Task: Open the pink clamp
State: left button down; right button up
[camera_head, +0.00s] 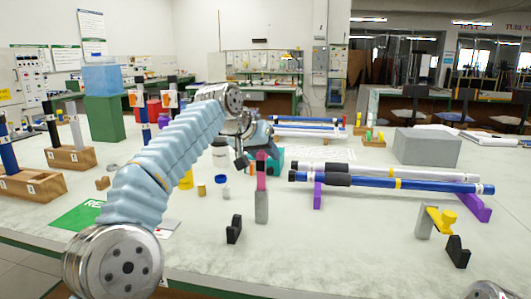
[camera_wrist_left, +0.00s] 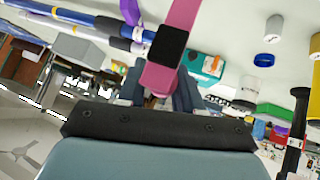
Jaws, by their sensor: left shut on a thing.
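The pink clamp (camera_head: 261,180) stands on a grey post near the middle of the table in the head view. In the left wrist view its pink bar (camera_wrist_left: 180,28), with a black square on it, runs down between my fingers. My left gripper (camera_wrist_left: 157,92) is shut on this pink part. In the head view the left gripper (camera_head: 258,157) is at the upper end of the pink bar and partly hidden by my arm. My right gripper is not in view.
A blue rod (camera_head: 385,181) and a white rod lie on purple supports to the right. A yellow clamp (camera_head: 441,218) and black blocks (camera_head: 234,230) stand near the front. Small jars (camera_head: 222,182) stand left of the pink clamp. A grey box (camera_head: 428,147) is farther back.

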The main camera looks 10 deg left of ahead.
pick_arm(q)
jog(key=shift+w+a+f+g, duration=0.2)
jog(key=shift+w+f+g, duration=0.2)
jog(key=shift+f, duration=0.4)
dwell(0.6)
jog(key=c, duration=1.2)
grip_release()
jog(key=o, duration=0.3)
jog(key=shift+o, duration=0.2)
jog(key=shift+r, duration=0.15)
jog(key=shift+r, duration=0.1)
